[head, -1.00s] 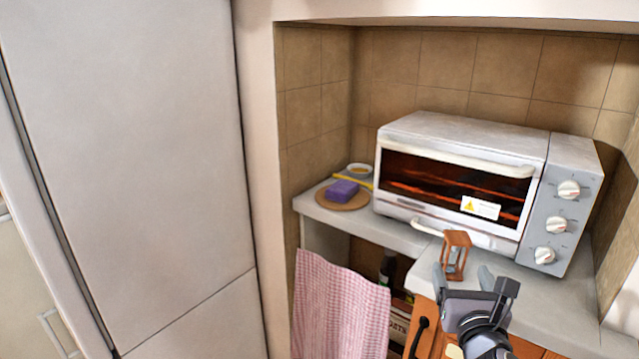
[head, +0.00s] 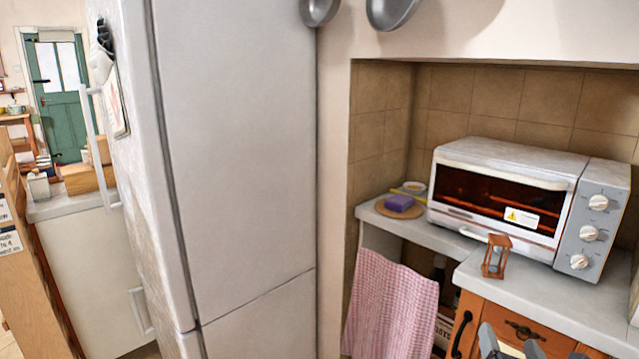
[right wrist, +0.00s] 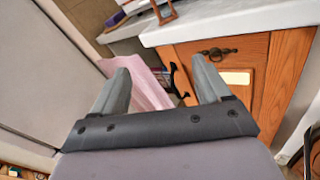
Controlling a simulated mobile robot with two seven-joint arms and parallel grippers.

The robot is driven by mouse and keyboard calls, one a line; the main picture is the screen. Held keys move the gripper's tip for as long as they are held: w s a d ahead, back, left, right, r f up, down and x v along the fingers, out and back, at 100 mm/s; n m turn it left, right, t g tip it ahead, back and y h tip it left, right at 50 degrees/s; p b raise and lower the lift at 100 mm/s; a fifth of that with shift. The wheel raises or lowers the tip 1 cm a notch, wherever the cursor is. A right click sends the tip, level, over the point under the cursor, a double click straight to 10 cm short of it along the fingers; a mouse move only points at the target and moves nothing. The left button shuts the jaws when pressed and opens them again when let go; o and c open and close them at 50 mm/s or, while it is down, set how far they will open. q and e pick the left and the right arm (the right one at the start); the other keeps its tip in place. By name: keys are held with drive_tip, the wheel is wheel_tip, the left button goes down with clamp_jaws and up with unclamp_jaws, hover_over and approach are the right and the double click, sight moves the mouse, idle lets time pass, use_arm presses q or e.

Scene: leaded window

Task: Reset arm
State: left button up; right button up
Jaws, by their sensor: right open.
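My right gripper (head: 508,343) shows at the bottom right of the head view, below and in front of the counter edge. In the right wrist view its two fingers (right wrist: 163,85) stand wide apart with nothing between them. The wooden drawer front (right wrist: 235,65) and the pink checked cloth (right wrist: 148,90) lie beyond the fingers, apart from them. A small wooden hourglass-like frame (head: 496,256) stands upright on the counter, above and behind the right gripper in the head view. My left gripper is not in view.
A toaster oven (head: 505,200) stands on the counter (head: 550,300). A purple block (head: 399,203) lies on a round board beside it. The tall fridge (head: 240,170) fills the middle. Pans (head: 390,12) hang at the top. A green door (head: 62,95) is far left.

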drive_tip(key=s+a+f+m+g+y, duration=0.2)
drive_tip(key=s+a+f+m, duration=0.2)
drive_tip(key=m, duration=0.5)
drive_tip(key=s+a+f+m+g+y, duration=0.2)
drive_tip(key=s+a+f+m, duration=0.2)
drive_tip(key=s+f+m, duration=0.4)
drive_tip(key=s+a+f+m+g+y+p, duration=0.1)
drive_tip(key=s+a+f+m+y, duration=0.2)
drive_tip(key=f+m, duration=0.6)
drive_tip(key=s+a+m, duration=0.1)
drive_tip(key=s+a, duration=0.1)
drive_tip(key=s, duration=0.1)
drive_tip(key=shift+f+g, duration=0.3)
drive_tip(key=shift+g, duration=0.1)
